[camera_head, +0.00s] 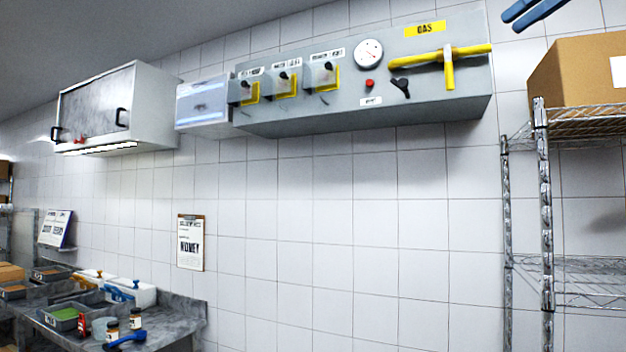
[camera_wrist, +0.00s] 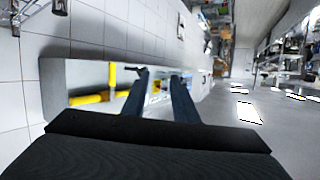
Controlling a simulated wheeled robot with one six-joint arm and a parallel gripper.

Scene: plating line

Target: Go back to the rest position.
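My gripper (camera_wrist: 161,78) shows in the wrist view with its two dark fingers apart and nothing visible between them. In the head view the blue fingertips of my gripper (camera_head: 513,21) enter at the top right corner, above and right of the yellow gas handle. The grey gas panel (camera_head: 440,104) is fixed high on the tiled wall, with a yellow handle (camera_head: 449,66), a black knob, a red button, a gauge (camera_head: 368,53) and several covered switches. The panel also shows beyond my fingers in the wrist view (camera_wrist: 75,75). No contact with the panel is visible.
A wire shelf rack (camera_head: 546,200) with a cardboard box (camera_head: 575,70) stands at the right. A wall cabinet (camera_head: 150,100) hangs at the left. A counter (camera_head: 185,318) with tubs and jars stands at lower left. The wall below the panel is bare except for a clipboard (camera_head: 190,243).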

